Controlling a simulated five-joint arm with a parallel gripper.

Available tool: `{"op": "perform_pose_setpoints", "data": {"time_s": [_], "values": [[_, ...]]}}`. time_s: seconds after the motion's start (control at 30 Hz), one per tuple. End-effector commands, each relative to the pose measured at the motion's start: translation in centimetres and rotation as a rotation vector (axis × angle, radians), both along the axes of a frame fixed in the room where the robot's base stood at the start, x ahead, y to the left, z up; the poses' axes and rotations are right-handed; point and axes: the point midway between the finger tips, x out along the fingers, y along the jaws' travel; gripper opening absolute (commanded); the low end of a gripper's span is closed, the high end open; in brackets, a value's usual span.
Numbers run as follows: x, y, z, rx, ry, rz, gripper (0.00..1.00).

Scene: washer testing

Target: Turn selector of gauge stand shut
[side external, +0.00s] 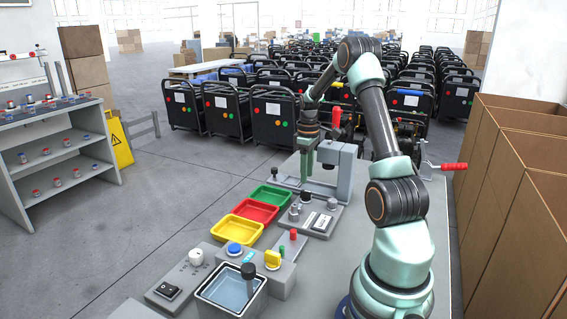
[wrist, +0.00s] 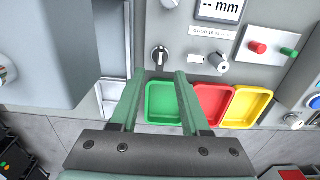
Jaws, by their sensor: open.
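The gauge stand (wrist: 188,47) is a light grey panel with a "-- mm" display (wrist: 219,9) in the wrist view. Its selector (wrist: 159,57) is a black pointer knob on a round silver base, at the panel's edge beside the green tray. In the wrist view my gripper (wrist: 159,73) is open and empty, with the knob just beyond and between its fingertips; I cannot tell the height gap. In the side view my gripper (side external: 304,178) points down above the stand (side external: 319,222), where the selector is too small to identify surely.
Green (side external: 269,196), red (side external: 256,211) and yellow (side external: 236,229) trays lie beside the stand. A silver knob (wrist: 218,62) sits right of the selector. A grey upright fixture (side external: 341,167) stands close behind my gripper. Button boxes (side external: 271,266) and a water tank (side external: 231,291) are nearer.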

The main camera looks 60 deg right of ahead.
Motion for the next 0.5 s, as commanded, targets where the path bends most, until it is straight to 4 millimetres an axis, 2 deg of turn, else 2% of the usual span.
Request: {"op": "perform_pose_setpoints", "data": {"time_s": [0.03,0.2,0.33,0.5], "values": [[-0.1,0.1,-1.1,0.004,0.003,0.0,0.46],[-0.1,0.1,-3.9,0.003,0.003,0.0,0.46],[0.0,0.1,-5.2,0.002,0.002,0.0,0.46],[0.0,0.0,-5.9,0.0,0.0,0.0,0.46]]}}
